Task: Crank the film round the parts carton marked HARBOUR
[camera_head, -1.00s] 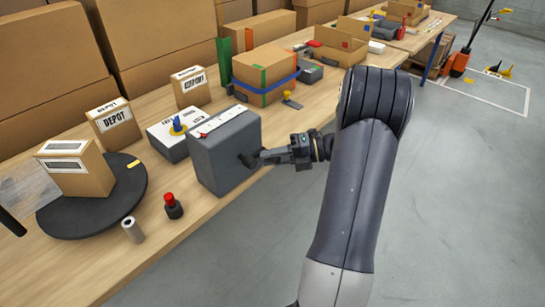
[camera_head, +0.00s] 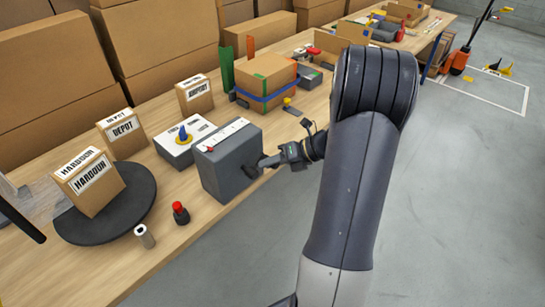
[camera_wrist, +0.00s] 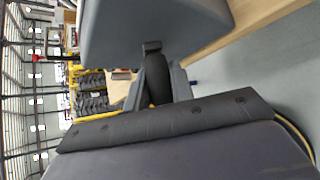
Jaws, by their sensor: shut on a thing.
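The carton marked HARBOUR (camera_head: 93,188) stands upright on a dark round turntable (camera_head: 110,222) at the left of the bench, its labelled face towards me. A sheet of clear film (camera_head: 42,196) shows at its left. A grey crank box (camera_head: 228,165) stands to the right of the turntable, with a white strip and a small red mark on top. My gripper (camera_head: 268,161) is shut on the crank handle at the box's right side. In the wrist view, the dark handle (camera_wrist: 157,80) shows below the grey box (camera_wrist: 150,28); the fingertips are partly hidden.
Cartons marked DEPOT (camera_head: 124,133) and another labelled carton (camera_head: 195,95) stand behind. A red-topped button (camera_head: 180,212) and a small metal cylinder (camera_head: 145,236) are near the front edge.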

